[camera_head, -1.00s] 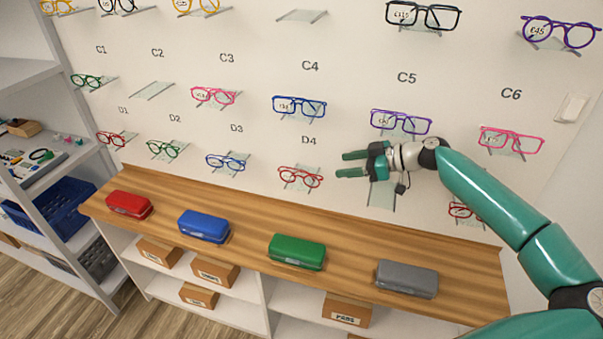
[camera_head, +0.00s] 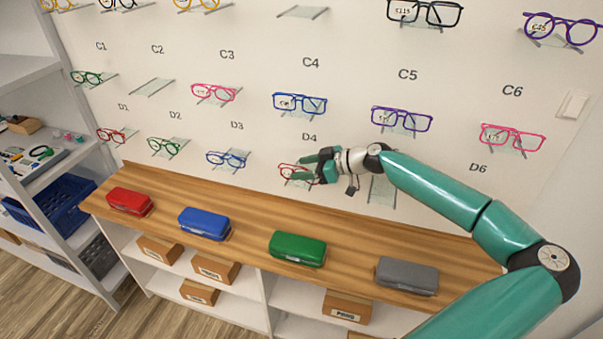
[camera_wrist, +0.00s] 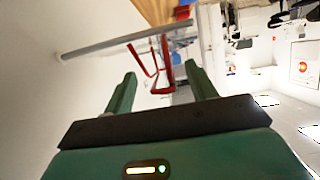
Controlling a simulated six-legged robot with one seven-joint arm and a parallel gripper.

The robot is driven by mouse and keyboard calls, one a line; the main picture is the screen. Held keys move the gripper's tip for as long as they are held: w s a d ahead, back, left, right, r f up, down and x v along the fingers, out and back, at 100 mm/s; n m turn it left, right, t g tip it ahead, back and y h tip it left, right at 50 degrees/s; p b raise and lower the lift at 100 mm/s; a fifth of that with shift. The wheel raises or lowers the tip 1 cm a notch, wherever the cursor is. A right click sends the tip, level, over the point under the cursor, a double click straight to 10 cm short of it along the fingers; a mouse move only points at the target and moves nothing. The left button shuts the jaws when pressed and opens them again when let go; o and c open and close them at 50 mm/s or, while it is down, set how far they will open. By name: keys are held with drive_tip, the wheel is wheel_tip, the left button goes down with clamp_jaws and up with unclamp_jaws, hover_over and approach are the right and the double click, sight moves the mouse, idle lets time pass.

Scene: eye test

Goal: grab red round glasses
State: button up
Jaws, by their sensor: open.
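Red round glasses (camera_head: 285,171) rest on a small clear wall shelf below the label D4 in the head view, partly hidden by my gripper (camera_head: 298,167). My gripper is open, its two green fingers pointing left at the right part of the glasses. In the wrist view, the red frame (camera_wrist: 167,62) shows just ahead of and between the spread fingertips of my gripper (camera_wrist: 161,72). Whether a finger touches it I cannot tell. Another red pair (camera_head: 111,135) is far left, below D1.
Blue glasses (camera_head: 227,160) are to the left and blue glasses (camera_head: 300,103) above. A wooden counter (camera_head: 340,268) juts out below, holding a green case (camera_head: 297,248) and a grey case (camera_head: 407,275). An empty clear shelf (camera_head: 382,190) is to the right.

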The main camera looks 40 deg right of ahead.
drive_tip(key=c, duration=1)
drive_tip(key=shift+c, duration=0.2)
drive_tip(key=shift+r, duration=0.1)
